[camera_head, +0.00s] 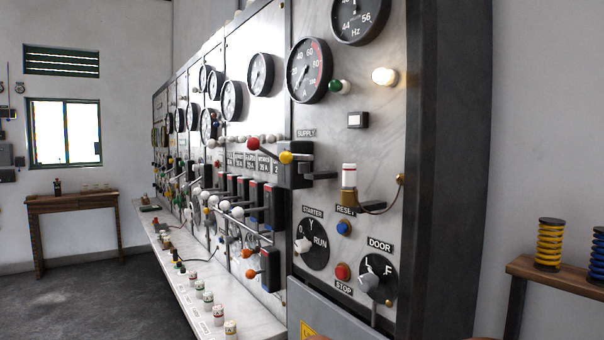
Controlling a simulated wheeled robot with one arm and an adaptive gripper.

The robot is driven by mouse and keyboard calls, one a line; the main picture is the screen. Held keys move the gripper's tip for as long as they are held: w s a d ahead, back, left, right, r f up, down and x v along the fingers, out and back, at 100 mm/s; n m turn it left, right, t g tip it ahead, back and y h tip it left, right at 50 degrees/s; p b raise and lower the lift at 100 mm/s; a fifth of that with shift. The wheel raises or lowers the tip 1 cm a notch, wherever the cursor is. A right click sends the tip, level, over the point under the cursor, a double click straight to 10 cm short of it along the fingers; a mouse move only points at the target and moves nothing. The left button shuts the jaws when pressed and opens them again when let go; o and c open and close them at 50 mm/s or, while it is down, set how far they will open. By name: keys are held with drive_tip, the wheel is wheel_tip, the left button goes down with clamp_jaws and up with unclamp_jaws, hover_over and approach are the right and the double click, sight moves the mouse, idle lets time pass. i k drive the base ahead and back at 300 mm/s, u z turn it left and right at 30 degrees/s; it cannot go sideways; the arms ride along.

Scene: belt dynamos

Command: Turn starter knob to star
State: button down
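The starter dial (314,258) is a black disc on the pale marble panel, under a label reading STARTER. It carries the marks 0, Y and RUN. The starter knob (302,245) is a small pale knob at the left of the disc, seen at a slant, close below the 0 mark. I cannot tell exactly which mark it points to. No star drawing shows on the dial; the Y mark is at its top.
Right of the dial are a blue RESET button (344,229), a red STOP button (342,272) and a DOOR knob (370,283). Levers with red and yellow balls (286,157) jut out above left. A shelf (556,279) with coils stands right. Floor (80,300) at left is clear.

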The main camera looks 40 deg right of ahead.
sight(303, 245)
drive_tip(key=u, duration=0.3)
drive_tip(key=k, duration=0.35)
drive_tip(key=u, duration=1.3)
drive_tip(key=i, duration=0.85)
drive_tip(key=z, duration=1.1)
drive_tip(key=i, duration=0.65)
drive_tip(key=z, duration=0.85)
